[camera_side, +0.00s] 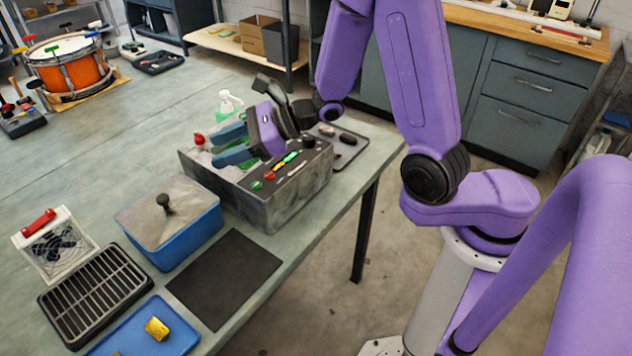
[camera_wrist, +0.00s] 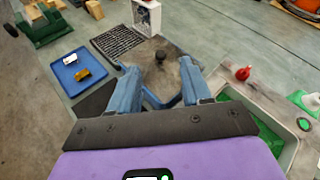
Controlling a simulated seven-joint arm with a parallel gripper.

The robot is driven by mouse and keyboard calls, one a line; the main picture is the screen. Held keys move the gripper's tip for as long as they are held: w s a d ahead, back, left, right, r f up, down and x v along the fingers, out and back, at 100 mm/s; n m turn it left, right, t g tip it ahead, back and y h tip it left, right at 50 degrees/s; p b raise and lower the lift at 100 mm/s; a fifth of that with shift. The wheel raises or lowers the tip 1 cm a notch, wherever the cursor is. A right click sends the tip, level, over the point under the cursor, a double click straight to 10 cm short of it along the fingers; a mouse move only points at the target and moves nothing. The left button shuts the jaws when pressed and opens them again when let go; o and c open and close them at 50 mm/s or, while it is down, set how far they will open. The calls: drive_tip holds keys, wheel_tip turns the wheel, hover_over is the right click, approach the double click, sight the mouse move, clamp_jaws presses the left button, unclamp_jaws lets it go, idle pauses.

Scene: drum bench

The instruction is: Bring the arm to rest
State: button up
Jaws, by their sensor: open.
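My gripper (camera_side: 216,148) hangs above the grey stone-like console (camera_side: 268,212) in the side view, its two blue fingers pointing left. In the wrist view, my gripper (camera_wrist: 158,72) shows its fingers spread apart with nothing held between them. Between and beyond them, farther off, is the blue box's grey lid (camera_wrist: 172,62) with its dark knob. In the side view, the blue box (camera_side: 184,245) stands left of the console with the lid (camera_side: 150,215) on it. How far the fingers are above the console is hard to tell.
The console bears green, red and yellow parts and a pump bottle (camera_side: 229,102). Nearby are a black mat (camera_side: 224,290), a slotted rack (camera_side: 95,298), a fan unit (camera_side: 52,248) and a blue tray (camera_side: 180,330) with a yellow piece. An orange drum (camera_side: 72,72) stands farther back. The bench's middle is clear.

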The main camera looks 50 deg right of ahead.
drive_tip(key=s+a+r+n+g+y, duration=0.1)
drive_tip(key=s+a+n+g+y, duration=0.1)
drive_tip(key=s+a+n+g, duration=0.6)
drive_tip(key=s+d+n+g+h, duration=0.2)
drive_tip(key=s+d+n+g, duration=0.25)
drive_tip(key=s+n, duration=0.55)
drive_tip(key=s+d+n+t+h, duration=0.1)
drive_tip(key=s+d+n+h, duration=0.3)
drive_tip(key=d+n, duration=0.4)
drive_tip(key=s+d+n+t+h, duration=0.2)
drive_tip(key=s+d+n+h, duration=0.3)
drive_tip(key=d+n, duration=0.3)
drive_tip(key=s+n, duration=0.1)
drive_tip(key=n, duration=0.2)
drive_tip(key=shift+s+d+h, duration=0.15)
drive_tip(key=shift+s+h, duration=0.1)
drive_tip(key=shift+h, duration=0.05)
